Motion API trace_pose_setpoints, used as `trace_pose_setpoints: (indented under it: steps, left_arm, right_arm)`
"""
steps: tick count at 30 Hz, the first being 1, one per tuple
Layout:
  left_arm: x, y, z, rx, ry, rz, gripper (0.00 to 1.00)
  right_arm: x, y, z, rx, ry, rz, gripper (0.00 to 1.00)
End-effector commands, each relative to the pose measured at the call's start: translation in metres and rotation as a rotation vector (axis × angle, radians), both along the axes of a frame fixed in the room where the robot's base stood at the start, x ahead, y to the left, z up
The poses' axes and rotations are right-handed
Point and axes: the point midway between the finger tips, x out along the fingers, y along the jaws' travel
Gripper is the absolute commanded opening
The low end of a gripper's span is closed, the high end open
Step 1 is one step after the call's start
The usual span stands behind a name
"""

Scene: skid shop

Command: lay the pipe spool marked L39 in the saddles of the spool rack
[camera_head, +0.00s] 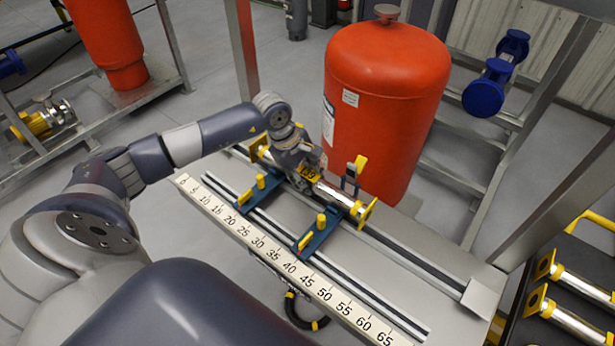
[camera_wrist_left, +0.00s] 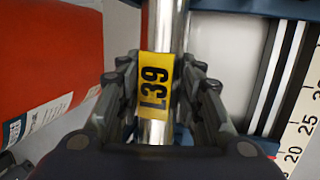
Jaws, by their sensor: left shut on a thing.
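My left gripper (camera_head: 308,174) is shut on a silver pipe spool (camera_head: 335,193) above the bench. In the left wrist view, its fingers (camera_wrist_left: 160,100) lie on both sides of the pipe, around a yellow label (camera_wrist_left: 154,84) that reads L39. A yellow square flange (camera_head: 368,213) shows at the spool's right end; yellow also shows at the far end, partly behind the arm. The spool runs lengthwise over two teal supports (camera_head: 312,238) with yellow knobs. I cannot tell whether it rests in them. The spool rack cannot be identified for certain. My right gripper is not in view.
The bench carries rails (camera_head: 375,285) and a number scale (camera_head: 285,258). A red tank (camera_head: 385,110) stands close behind. More yellow-flanged spools (camera_head: 575,320) lie on a dark surface at lower right. A metal frame with blue-flanged pipe (camera_head: 488,88) stands behind. The bench's right part is mostly clear.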

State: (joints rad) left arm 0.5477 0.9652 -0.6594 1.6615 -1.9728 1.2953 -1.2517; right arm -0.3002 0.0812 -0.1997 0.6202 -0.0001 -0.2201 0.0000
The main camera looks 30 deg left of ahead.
Motion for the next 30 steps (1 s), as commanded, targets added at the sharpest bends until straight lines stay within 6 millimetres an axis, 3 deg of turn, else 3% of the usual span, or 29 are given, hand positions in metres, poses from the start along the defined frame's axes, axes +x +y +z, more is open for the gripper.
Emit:
trace_pose_setpoints:
  steps: [14,15,18,25,26,30]
  left_arm:
    - [0.0011,-0.0001,-0.0016,-0.001,-0.004,0.001,0.0]
    - [0.0011,-0.0001,-0.0016,-0.001,-0.004,0.0,0.4]
    - [0.001,0.0,-0.002,-0.001,-0.004,0.001,0.57]
    - [0.0003,0.0,-0.0031,0.0,-0.001,0.0,0.57]
    - [-0.0011,0.0001,-0.0052,0.001,0.004,-0.001,0.52]
    - [-0.0007,0.0,-0.0048,0.0,0.003,-0.001,0.52]
  right_arm:
    - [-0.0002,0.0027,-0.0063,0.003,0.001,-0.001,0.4]
    - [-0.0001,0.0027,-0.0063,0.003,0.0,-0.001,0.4]
    - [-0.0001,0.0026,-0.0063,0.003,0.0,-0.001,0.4]
    - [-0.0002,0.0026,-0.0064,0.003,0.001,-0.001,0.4]
    - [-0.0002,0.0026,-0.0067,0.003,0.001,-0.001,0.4]
    - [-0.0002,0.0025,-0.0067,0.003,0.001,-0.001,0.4]
